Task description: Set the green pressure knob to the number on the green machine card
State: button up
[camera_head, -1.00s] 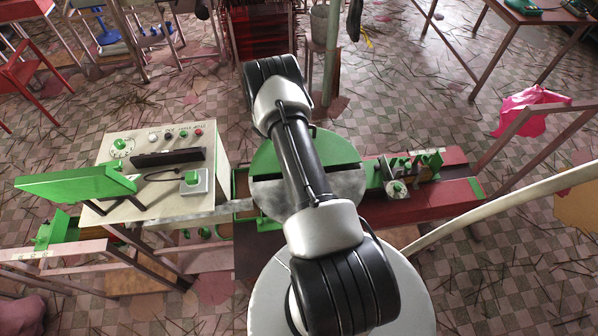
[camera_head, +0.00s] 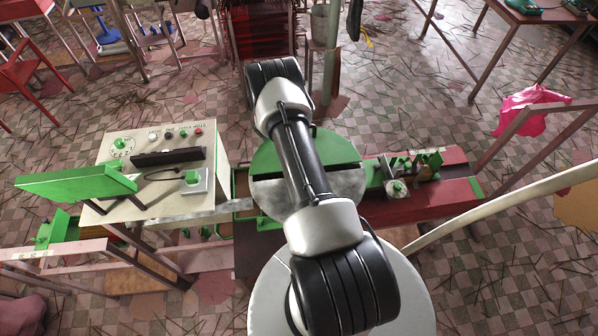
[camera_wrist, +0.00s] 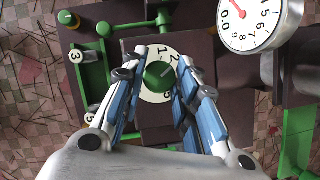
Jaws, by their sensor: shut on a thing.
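In the wrist view a green knob (camera_wrist: 158,77) sits on a round white dial (camera_wrist: 150,91), with the numbers 1 and 2 showing along its upper edge. My gripper (camera_wrist: 165,60) has its two blue-and-white fingers on either side of the knob, shut on it. The fingers hide part of the dial. A small white card with a 3 (camera_wrist: 76,57) is on the green part at left. Another small card (camera_wrist: 91,118), with a number I cannot read surely, is below it. I cannot tell which is the green machine's card. In the head view my arm hides the gripper.
A white gauge with a red needle (camera_wrist: 250,20) is close at the upper right of the wrist view. In the head view, a cream control box (camera_head: 150,190) stands left and a red bench (camera_head: 430,195) right.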

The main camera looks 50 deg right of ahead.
jog(key=shift+c, duration=0.6)
jog(key=shift+f+b, duration=0.1)
jog(key=shift+b, duration=0.3)
jog(key=m+b, duration=0.1)
jog(key=b, duration=0.1)
jog(key=m+b, duration=0.1)
jog(key=b, duration=0.1)
jog(key=shift+f+m+y, duration=0.2)
jog(key=shift+m+y, duration=0.1)
jog(key=shift+y, duration=0.1)
jog(key=m+y+b, duration=0.1)
jog(key=m+b, duration=0.1)
jog(key=b, duration=0.2)
jog(key=shift+d+r+m+g, duration=0.1)
jog(key=shift+m+g, duration=0.2)
jog(key=shift+r+m+y+b, duration=0.1)
jog(key=shift+m+y+b, duration=0.3)
jog(key=shift+m+b, duration=0.35)
jog(key=shift+r, duration=0.1)
